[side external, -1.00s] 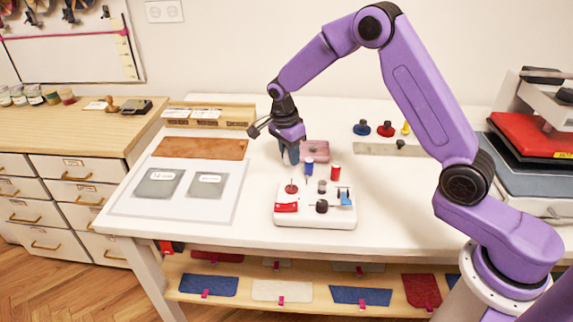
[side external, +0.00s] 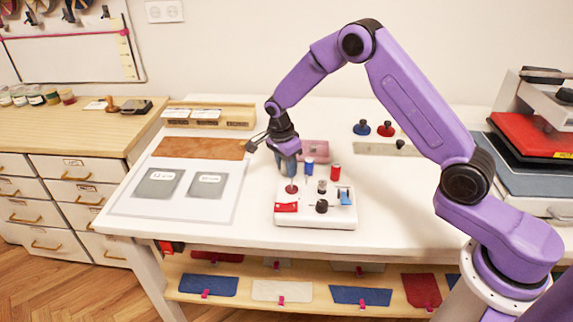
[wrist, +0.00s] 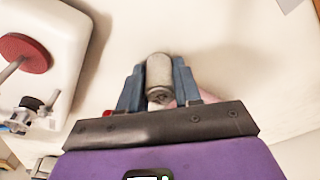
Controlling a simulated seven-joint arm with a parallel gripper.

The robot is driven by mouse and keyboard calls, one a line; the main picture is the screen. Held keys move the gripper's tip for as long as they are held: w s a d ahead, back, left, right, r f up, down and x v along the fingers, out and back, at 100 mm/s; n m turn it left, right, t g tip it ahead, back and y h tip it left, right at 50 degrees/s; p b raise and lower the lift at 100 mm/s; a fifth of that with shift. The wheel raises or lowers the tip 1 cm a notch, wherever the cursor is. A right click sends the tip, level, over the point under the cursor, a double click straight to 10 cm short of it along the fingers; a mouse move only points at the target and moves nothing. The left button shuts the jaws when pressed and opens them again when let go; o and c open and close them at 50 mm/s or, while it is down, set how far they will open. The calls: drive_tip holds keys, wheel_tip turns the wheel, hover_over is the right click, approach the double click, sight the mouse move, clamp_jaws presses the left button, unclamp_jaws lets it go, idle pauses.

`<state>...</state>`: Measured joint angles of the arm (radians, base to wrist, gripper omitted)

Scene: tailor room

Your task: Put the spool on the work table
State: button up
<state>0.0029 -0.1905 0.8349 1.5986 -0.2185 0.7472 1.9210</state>
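My gripper (side external: 289,171) hangs low over the white work table (side external: 390,215), just behind the white tray-like block in the side external view. In the wrist view, a grey spool (wrist: 159,78) sits between the two blue-grey fingers of my gripper (wrist: 159,82). The fingers appear closed against its sides. In the side external view I cannot make out the held spool behind the fingers. In the wrist view bare white tabletop lies beyond the spool; its exact height above the table cannot be told.
The white block (side external: 315,216) with a red disc (wrist: 24,52) and small parts is close by. A blue spool (side external: 309,164), a red spool (side external: 335,173) and a pink box (side external: 316,150) stand near my gripper. A grey-patched mat (side external: 228,208) lies left.

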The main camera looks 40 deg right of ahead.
drive_tip(key=shift+o, duration=0.9)
wheel_tip(320, 180, up, 12)
drive_tip(key=a, duration=0.2)
drive_tip(key=s+a+r+n, duration=0.3)
drive_tip(key=s+a+n, duration=0.1)
drive_tip(key=s+n, duration=0.3)
drive_tip(key=s+d+n+y, duration=0.1)
drive_tip(key=s+d+n, duration=0.1)
drive_tip(key=s+n, duration=0.9)
drive_tip(key=s+d+n+y, duration=0.1)
drive_tip(key=s+d+n, duration=0.2)
drive_tip(key=s+n, duration=0.9)
drive_tip(key=s, duration=0.9)
drive_tip(key=shift+d+r+n, duration=0.3)
drive_tip(key=shift+d+r, duration=0.05)
drive_tip(key=shift+r, duration=0.05)
